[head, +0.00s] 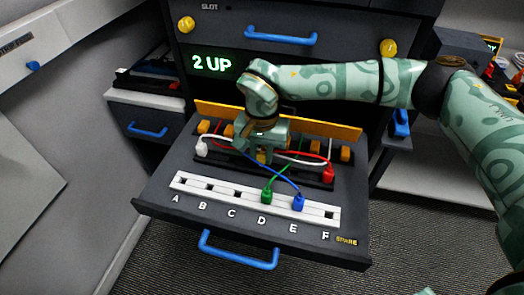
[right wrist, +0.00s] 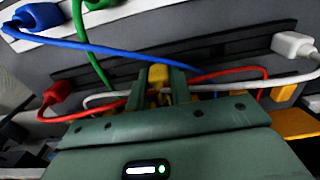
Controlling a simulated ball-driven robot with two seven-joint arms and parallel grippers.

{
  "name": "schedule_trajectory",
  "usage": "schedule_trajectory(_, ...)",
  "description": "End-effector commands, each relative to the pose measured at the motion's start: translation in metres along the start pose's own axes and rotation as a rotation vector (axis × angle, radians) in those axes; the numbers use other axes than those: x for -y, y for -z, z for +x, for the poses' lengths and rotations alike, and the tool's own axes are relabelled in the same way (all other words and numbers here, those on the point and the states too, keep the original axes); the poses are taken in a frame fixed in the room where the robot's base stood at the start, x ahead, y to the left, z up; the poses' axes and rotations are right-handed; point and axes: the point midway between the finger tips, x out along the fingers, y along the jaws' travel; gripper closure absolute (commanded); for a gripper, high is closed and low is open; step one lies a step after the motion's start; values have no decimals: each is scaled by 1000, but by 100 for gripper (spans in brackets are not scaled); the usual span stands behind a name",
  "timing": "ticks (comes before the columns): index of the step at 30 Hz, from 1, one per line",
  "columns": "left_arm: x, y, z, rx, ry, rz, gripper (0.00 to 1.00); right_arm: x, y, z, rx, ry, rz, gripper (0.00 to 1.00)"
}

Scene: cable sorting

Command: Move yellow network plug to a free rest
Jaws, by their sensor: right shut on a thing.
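My right gripper (head: 264,158) reaches down over the middle of the dark rest rail (head: 312,174) in the pulled-out drawer. In the right wrist view its fingers (right wrist: 158,84) are shut on the yellow network plug (right wrist: 158,74), which shows between them. In the head view the gripper hides most of that plug. A white plug (head: 201,148) sits at the rail's left end and a red plug (head: 328,175) at its right end. In the white socket strip (head: 222,191), a green plug (head: 266,196) is at D and a blue plug (head: 298,203) at E.
Sockets A, B, C and F look empty. Several orange blocks (head: 345,154) stand behind the rail, before an orange back strip (head: 320,127). Blue, green, red and white cables cross close around the gripper. A green display (head: 218,63) reads "2 UP".

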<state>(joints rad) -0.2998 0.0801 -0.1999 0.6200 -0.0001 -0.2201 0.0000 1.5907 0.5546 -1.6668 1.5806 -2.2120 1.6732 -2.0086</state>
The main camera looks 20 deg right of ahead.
Motion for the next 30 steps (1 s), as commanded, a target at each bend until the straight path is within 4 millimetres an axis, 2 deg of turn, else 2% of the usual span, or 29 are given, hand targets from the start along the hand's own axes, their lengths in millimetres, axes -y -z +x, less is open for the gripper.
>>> schedule_trajectory(30, 0, 0, 0, 1, -1, 0, 64, 0, 0, 10, 0, 0, -1, 100)
